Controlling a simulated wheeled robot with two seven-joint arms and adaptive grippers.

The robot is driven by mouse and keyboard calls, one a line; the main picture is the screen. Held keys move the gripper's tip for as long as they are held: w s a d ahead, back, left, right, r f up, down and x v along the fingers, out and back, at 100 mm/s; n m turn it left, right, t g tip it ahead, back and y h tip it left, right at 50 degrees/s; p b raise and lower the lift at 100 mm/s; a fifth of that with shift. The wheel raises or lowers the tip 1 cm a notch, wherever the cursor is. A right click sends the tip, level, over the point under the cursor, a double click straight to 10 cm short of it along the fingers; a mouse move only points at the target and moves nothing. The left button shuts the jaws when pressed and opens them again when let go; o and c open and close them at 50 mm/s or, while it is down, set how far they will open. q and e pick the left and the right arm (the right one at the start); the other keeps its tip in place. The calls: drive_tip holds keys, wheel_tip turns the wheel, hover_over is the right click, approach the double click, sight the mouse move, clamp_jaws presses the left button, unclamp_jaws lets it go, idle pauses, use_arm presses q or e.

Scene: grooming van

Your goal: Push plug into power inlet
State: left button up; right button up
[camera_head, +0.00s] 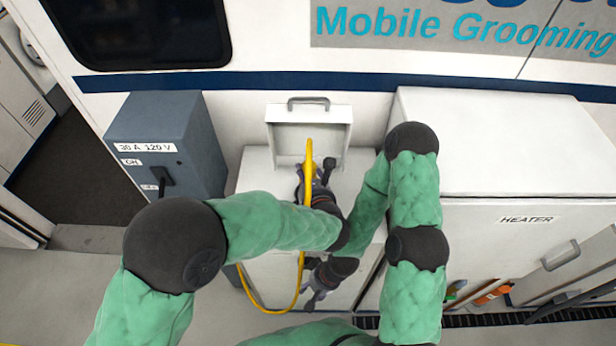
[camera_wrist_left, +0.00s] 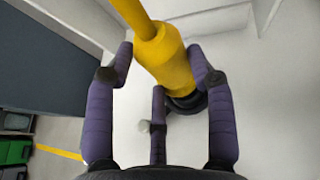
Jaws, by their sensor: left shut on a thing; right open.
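The yellow plug (camera_wrist_left: 168,58) with its yellow cable (camera_head: 301,262) is held between the purple fingers of my left gripper (camera_wrist_left: 160,75). In the head view the left gripper (camera_head: 314,178) is in front of the open white flap, over the white cabinet, with the yellow plug (camera_head: 308,158) showing at it. A black round part (camera_wrist_left: 187,102) shows at the plug's lower end; I cannot tell whether it is the plug's collar or the power inlet. The inlet is not clearly visible in the head view. My right gripper (camera_head: 318,287) is open and empty, lower down before the cabinet front.
The white flap (camera_head: 338,113) with a handle stands open against the van wall. A blue-grey power box (camera_head: 148,117) with a switch stands at left. A large white heater cabinet (camera_head: 495,135) stands at right. The cable loops below the left arm. Floor is free at far left.

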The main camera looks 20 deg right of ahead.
use_arm(q)
drive_tip(key=shift+f, duration=0.1)
drive_tip(key=shift+f+b, duration=0.55)
drive_tip(key=shift+b, duration=0.2)
drive_tip(key=shift+f, duration=0.1)
